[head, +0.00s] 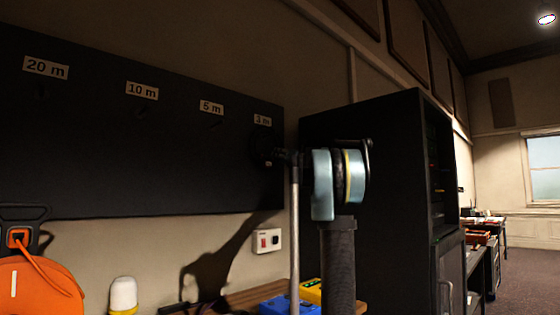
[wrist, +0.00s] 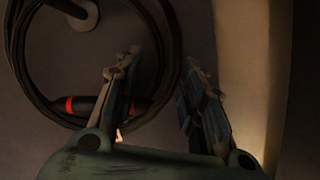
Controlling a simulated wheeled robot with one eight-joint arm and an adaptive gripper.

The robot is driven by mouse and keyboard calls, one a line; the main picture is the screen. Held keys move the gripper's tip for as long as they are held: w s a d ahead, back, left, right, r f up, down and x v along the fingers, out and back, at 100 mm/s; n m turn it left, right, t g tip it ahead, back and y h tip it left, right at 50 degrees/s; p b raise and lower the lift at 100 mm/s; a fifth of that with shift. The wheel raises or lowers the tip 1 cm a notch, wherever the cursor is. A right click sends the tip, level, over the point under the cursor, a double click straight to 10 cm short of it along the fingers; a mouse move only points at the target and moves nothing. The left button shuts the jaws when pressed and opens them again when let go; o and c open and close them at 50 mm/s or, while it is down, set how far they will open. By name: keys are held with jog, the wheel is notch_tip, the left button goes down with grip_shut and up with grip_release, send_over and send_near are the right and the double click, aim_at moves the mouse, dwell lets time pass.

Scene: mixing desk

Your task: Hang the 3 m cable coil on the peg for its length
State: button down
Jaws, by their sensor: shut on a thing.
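In the wrist view the black cable coil (wrist: 30,75) hangs as an upright ring, with a red-banded black connector (wrist: 85,104) at its lower part. A pale peg (wrist: 78,12) shows inside the ring at the upper left. Whether the coil bears on the peg I cannot tell. My gripper (wrist: 162,60) is shut on the coil's right side, its fingers either side of the strands. In the head view the 3 m label (head: 262,119) is at the right end of the dark peg board (head: 130,175). The coil there is a dark blur below the label, partly hidden by my arm.
The 20 m (head: 46,67), 10 m (head: 142,91) and 5 m (head: 211,107) labels run along the board to the left. A tall black rack (head: 395,200) stands close on the right. An orange cable reel (head: 38,288) is at lower left. A wall socket (head: 267,241) is below the board.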

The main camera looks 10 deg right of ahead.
dwell(0.3)
grip_release()
dwell(0.4)
jog(key=shift+d, duration=0.1)
dwell(0.7)
jog(key=s+d, duration=0.5)
jog(key=s, duration=0.3)
jog(key=shift+d, duration=0.4)
dwell(1.4)
jog(key=shift+s, duration=0.1)
dwell(0.4)
